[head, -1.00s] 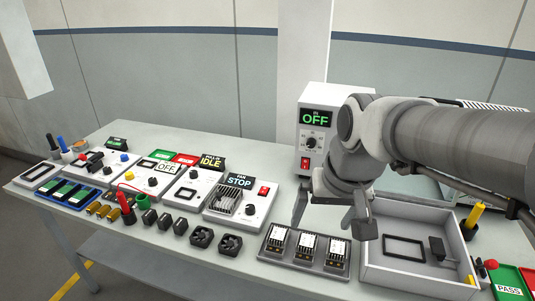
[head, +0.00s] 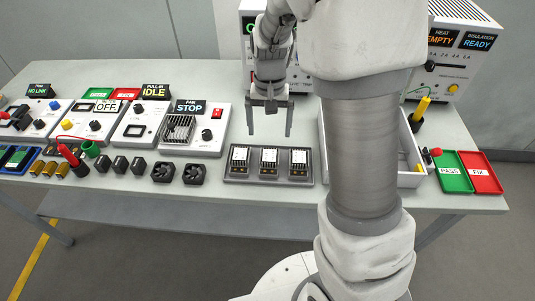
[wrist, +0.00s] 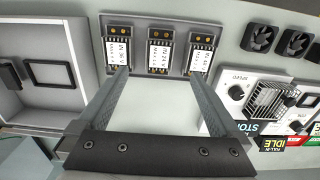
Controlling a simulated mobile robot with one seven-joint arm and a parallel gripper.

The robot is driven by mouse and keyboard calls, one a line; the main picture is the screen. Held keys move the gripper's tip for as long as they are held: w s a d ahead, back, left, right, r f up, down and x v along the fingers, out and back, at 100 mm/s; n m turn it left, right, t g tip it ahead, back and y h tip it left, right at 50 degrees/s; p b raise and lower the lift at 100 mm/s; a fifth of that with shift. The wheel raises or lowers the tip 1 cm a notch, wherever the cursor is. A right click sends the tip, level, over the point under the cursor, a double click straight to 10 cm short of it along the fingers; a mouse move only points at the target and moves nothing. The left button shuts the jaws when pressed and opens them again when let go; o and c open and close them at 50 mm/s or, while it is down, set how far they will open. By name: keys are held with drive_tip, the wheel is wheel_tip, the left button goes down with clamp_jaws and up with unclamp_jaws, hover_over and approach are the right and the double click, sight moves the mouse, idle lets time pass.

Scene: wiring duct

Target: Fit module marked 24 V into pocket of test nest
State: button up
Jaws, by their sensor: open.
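Three small modules with white labels stand in a dark rack; the middle module (head: 269,160) has a label that seems to read 24 V in the wrist view (wrist: 160,52). My gripper (head: 269,133) is open and empty, its fingers pointing down above the rack and apart from the modules. In the wrist view the fingertips (wrist: 160,72) lie either side of the middle module's line. A dark rectangular frame (wrist: 55,62), perhaps the nest's pocket, lies inside a white walled tray (wrist: 83,18). In the head view my arm hides most of that tray.
Two black fans (head: 194,174) lie left of the rack. The fan test box (head: 195,141) stands behind them. Green PASS (head: 452,172) and red FIX (head: 483,172) trays are at the right. A tall tester (head: 460,50) stands at the back. Bare table lies behind the rack.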

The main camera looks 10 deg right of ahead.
sight(269, 155)
wheel_tip(269, 155, down, 8)
drive_tip(key=shift+w+d+f, duration=0.1)
drive_tip(key=shift+w+f, duration=0.15)
drive_tip(key=shift+f, duration=1.05)
drive_tip(key=shift+w+d+f, duration=0.1)
drive_tip(key=shift+w+f, duration=0.1)
drive_tip(key=shift+f, duration=1.1)
drive_tip(key=shift+c, duration=0.3)
drive_tip(key=shift+r, duration=0.1)
clamp_jaws()
